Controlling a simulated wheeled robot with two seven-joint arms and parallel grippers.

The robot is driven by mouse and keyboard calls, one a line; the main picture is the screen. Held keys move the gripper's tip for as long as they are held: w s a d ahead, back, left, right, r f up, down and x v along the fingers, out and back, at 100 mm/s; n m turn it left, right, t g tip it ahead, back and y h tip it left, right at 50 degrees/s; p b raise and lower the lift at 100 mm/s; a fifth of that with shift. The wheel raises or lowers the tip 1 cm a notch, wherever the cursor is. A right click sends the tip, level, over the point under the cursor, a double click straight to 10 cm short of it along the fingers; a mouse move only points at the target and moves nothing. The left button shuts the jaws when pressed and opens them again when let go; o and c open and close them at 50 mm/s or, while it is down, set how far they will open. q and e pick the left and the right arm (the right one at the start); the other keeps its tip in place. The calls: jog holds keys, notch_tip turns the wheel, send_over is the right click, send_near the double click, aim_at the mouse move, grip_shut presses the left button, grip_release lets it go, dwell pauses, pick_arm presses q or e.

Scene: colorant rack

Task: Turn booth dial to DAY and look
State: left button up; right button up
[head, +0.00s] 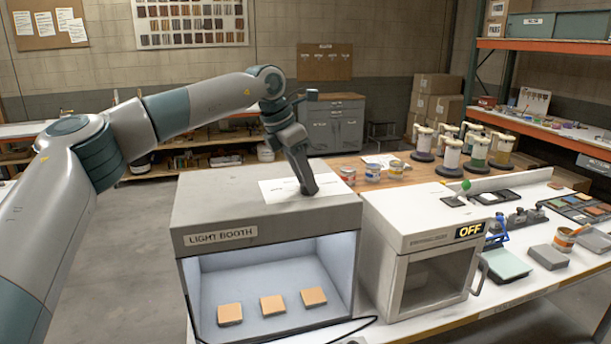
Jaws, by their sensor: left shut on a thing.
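The light booth (262,218) is a grey box with a "LIGHT BOOTH" label and an open front. Its inside is lit a cool bluish white, and three orange-tan sample blocks (272,305) stand on its floor. A white plate (276,190) with small marks lies on the booth's top. My left gripper (309,190) points down onto this plate near its right side. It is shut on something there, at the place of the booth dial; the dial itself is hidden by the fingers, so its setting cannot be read. My right gripper is not in view.
A white cabinet (403,240) with a window door and an "OFF" display stands right of the booth. Several paint cans and colorant canisters (450,158) stand behind it. A black cable runs along the table's front edge. The right of the table is cluttered.

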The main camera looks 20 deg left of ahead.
pick_arm(q)
jog(key=shift+r+m, duration=0.1)
jog(key=shift+m, duration=0.4)
jog(key=o, duration=1)
jog(key=shift+a, duration=0.1)
jog(key=shift+s+a+r+b, duration=0.2)
jog(key=shift+r+b, duration=0.1)
jog(key=shift+r, duration=0.35)
jog(key=shift+b+v, duration=1.65)
jog(key=shift+v, duration=6.3)
jog(key=shift+w+a+f, duration=0.1)
jog(key=shift+w+a, duration=0.05)
jog(key=shift+a, duration=0.05)
